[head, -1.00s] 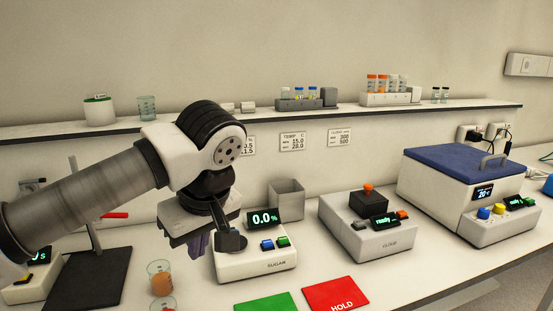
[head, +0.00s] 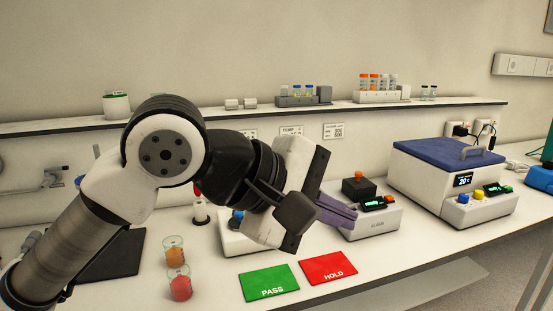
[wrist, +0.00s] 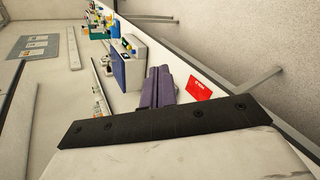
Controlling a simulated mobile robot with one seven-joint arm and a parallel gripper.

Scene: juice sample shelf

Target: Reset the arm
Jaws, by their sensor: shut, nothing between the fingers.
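My gripper (head: 338,212) is raised above the bench and points to the right in the head view. Its purple fingers are together with nothing between them. The fingers also show in the wrist view (wrist: 157,87), side by side. In the head view they overlap the front left of the cloud meter (head: 376,222). My arm hides most of the sugar meter (head: 232,243) and part of the shelf.
Two juice beakers (head: 180,288) (head: 175,257) stand left of the green PASS mat (head: 268,284). The red HOLD mat (head: 328,268) lies beside it. A blue-lidded machine (head: 440,185) stands at right. The shelf (head: 240,114) holds vial racks.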

